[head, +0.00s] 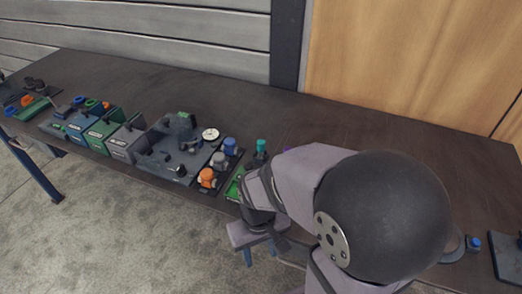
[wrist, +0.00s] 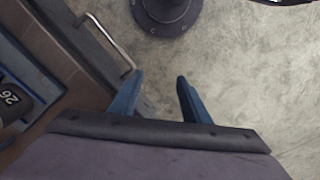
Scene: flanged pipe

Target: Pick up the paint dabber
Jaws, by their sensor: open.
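My gripper (head: 262,254) hangs low at the front edge of the bench in the head view, over the floor. In the wrist view its two blue fingers (wrist: 158,84) are spread apart, with only grey floor between them. I cannot tell for sure which item is the paint dabber. Small upright items stand on the bench left of my arm: an orange-topped one (head: 207,178), a grey one (head: 219,160), a blue-topped one (head: 230,146) and a teal-topped one (head: 261,146). My arm hides part of the bench beside them.
A dark tray of parts (head: 150,158), a round dial (head: 210,134) and several labelled bins (head: 103,130) line the bench (head: 340,120) to the left. A small blue-topped item (head: 474,242) is at the right. The wrist view shows a metal handle (wrist: 110,42) and a round black base (wrist: 165,18).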

